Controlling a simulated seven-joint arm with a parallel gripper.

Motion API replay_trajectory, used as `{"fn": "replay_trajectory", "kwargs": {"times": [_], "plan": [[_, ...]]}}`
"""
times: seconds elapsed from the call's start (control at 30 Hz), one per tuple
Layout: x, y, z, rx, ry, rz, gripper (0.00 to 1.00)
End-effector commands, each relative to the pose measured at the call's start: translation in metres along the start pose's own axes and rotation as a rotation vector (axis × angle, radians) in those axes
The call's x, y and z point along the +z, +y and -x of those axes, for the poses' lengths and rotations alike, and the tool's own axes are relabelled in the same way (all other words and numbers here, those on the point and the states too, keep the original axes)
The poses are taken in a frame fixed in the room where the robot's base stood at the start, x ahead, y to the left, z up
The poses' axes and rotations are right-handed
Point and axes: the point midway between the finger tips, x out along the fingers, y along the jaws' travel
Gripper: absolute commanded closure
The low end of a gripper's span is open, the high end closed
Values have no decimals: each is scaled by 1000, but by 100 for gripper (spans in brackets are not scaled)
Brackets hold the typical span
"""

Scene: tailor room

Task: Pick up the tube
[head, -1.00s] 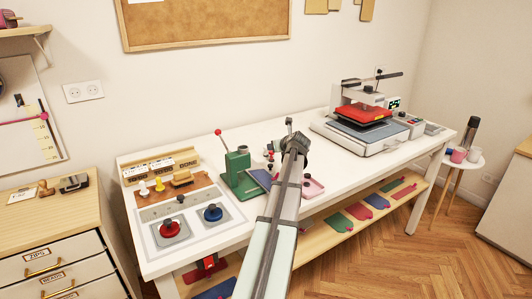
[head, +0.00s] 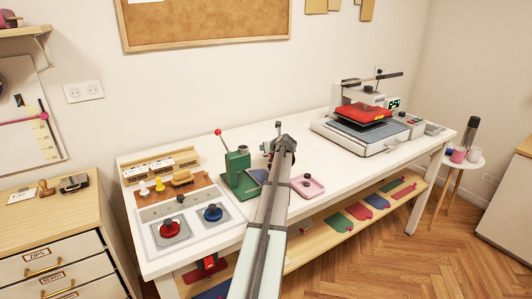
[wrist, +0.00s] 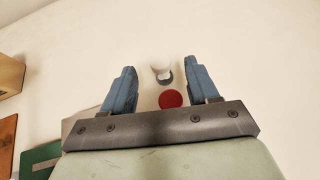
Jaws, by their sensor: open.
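My gripper (head: 277,130) is over the white table, just right of the green hand press. In the wrist view its two blue fingers (wrist: 159,67) are apart with nothing held between them. A small white rounded piece (wrist: 160,67) with a grey-blue part shows beyond the gap, between the fingertips. I cannot tell for sure that it is the tube. A red disc (wrist: 171,99) lies nearer, close to the gripper's front edge. In the head view my arm and gripper hide most of this spot.
The green press (head: 238,173) with a red-knobbed lever stands close to the left of my gripper. A pink tray (head: 308,186) lies to the right of my arm. A heat press (head: 365,128) is at the table's right end. The table between them is clear.

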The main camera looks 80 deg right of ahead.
Motion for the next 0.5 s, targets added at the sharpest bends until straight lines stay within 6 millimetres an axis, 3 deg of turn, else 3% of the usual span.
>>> {"fn": "replay_trajectory", "kwargs": {"times": [0.17, 0.4, 0.5], "plan": [[0, 0, -23, 1, 0, 0, 41], [0, 0, -24, 0, 0, 0, 41], [0, 0, -24, 0, 0, 0, 49]]}}
